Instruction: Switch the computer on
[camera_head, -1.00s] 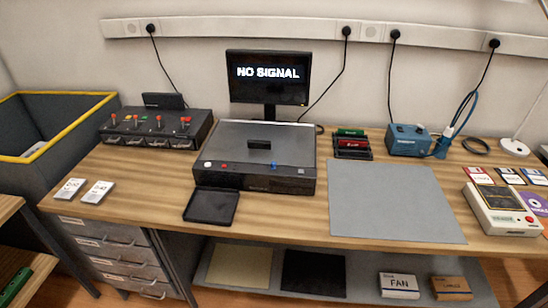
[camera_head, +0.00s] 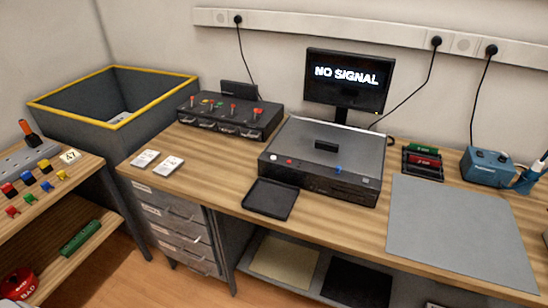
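The computer (camera_head: 325,150) is a flat grey and black case on the wooden bench, with a handle-like black block on its lid. Its front face carries a white round button (camera_head: 274,157), a small red button (camera_head: 289,161) and a blue piece (camera_head: 338,169). The monitor (camera_head: 347,80) behind it reads "NO SIGNAL". Neither of my grippers shows in the head view.
A black tray (camera_head: 270,198) lies in front of the computer, and a grey mat (camera_head: 455,225) to its right. A box with red-topped levers (camera_head: 230,116) stands to the left. A yellow-rimmed bin (camera_head: 112,95) and a side shelf (camera_head: 60,185) are further left. Open floor lies between shelf and bench.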

